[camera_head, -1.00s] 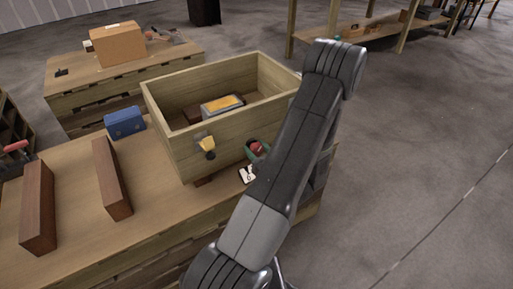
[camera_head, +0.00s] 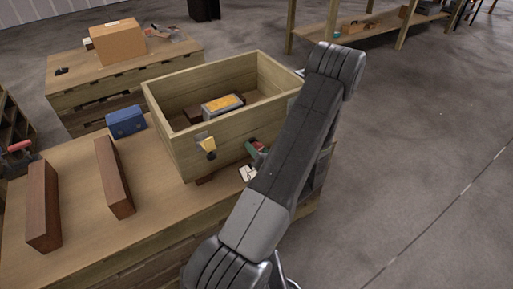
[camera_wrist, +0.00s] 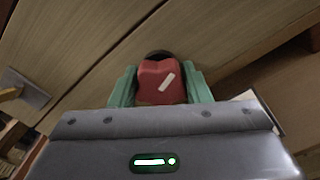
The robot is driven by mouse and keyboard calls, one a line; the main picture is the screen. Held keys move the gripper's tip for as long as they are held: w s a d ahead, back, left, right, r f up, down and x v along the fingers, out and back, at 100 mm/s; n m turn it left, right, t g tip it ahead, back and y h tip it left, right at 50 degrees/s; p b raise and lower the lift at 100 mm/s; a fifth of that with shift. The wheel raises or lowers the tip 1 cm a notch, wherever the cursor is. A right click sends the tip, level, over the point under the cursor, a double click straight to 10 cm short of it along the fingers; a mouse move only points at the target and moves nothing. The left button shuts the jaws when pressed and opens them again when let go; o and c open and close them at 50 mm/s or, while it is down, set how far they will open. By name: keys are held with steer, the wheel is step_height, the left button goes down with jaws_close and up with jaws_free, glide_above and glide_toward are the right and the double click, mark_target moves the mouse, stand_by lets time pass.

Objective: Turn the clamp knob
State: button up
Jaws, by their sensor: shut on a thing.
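The clamp knob (camera_wrist: 161,82) is red with a white stripe that leans diagonally in the wrist view. It sits on the wooden wall of the open box (camera_head: 188,155). My gripper (camera_wrist: 160,90) has green fingers, one on each side of the knob, and is shut on it. In the head view, a little of the green fingers (camera_head: 252,147) shows close to the box's front wall, and my arm hides most of the gripper. A dark round gap shows behind the knob in the wrist view.
A yellow piece on a grey plate (camera_head: 208,145) is on the box's front wall, left of my gripper. The box holds a grey block with an orange top (camera_head: 222,104). Two brown beams and a blue case (camera_head: 126,122) are on the bench at left.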

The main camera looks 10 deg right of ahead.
stand_by(0.3)
steer(key=o, duration=1)
steer(key=shift+s, duration=0.1)
steer(key=v, duration=1.3)
steer(key=shift+s, duration=0.35)
steer(key=shift+d, duration=0.1)
